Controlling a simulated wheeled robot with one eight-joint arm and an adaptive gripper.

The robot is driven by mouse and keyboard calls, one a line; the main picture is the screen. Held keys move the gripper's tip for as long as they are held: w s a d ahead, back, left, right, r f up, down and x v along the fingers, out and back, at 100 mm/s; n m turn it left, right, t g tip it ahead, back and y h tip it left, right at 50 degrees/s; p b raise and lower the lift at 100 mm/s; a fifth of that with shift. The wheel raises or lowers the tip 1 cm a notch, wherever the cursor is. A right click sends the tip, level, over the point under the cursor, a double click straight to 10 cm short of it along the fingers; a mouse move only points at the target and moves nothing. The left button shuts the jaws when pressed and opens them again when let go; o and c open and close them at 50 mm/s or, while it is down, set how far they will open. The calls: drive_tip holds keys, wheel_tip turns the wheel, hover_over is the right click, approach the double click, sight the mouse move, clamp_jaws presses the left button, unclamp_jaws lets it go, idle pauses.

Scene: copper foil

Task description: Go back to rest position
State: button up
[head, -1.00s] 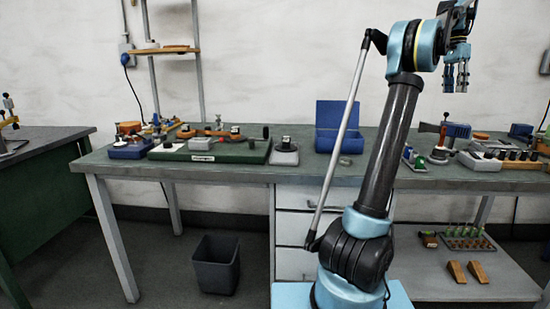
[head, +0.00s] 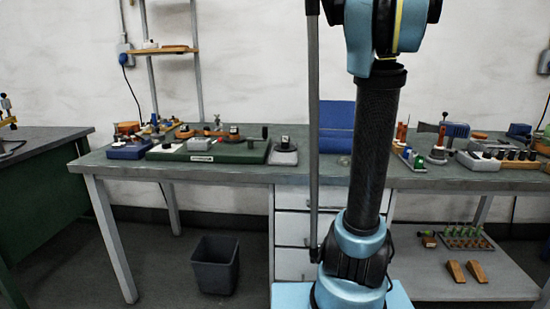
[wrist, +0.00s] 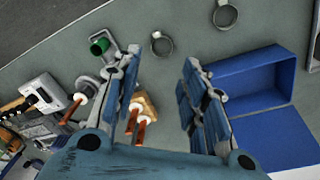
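My gripper (wrist: 162,60) shows in the wrist view with its two blue-grey fingers spread apart and nothing held between them. It points down over the bench top. In the head view the gripper is not visible. My arm (head: 370,140) stands nearly upright in front of the bench, its upper part running to the top edge of the picture.
The bench (head: 235,175) carries a green board (head: 225,150) with instruments. An open blue box (head: 336,120) is partly behind my arm; it also shows in the wrist view (wrist: 260,85). A dark bin (head: 216,266) stands on the floor.

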drive_tip(key=s+a+f+n, duration=0.2)
drive_tip(key=s+a+f, duration=0.4)
drive_tip(key=s+f, duration=0.2)
drive_tip(key=s+a+f+n+t, duration=0.1)
drive_tip(key=s+a+f+n, duration=0.2)
drive_tip(key=s+a+f, duration=0.4)
drive_tip(key=s+a+f+n+t+y, duration=0.1)
drive_tip(key=s+a+f+n, duration=0.2)
drive_tip(key=f, duration=1.3)
drive_tip(key=s+a, duration=0.3)
drive_tip(key=s, duration=0.2)
drive_tip(key=shift+s+a, duration=0.3)
drive_tip(key=shift+s, duration=0.05)
drive_tip(key=shift+w+f, duration=0.25)
drive_tip(key=shift+w, duration=0.25)
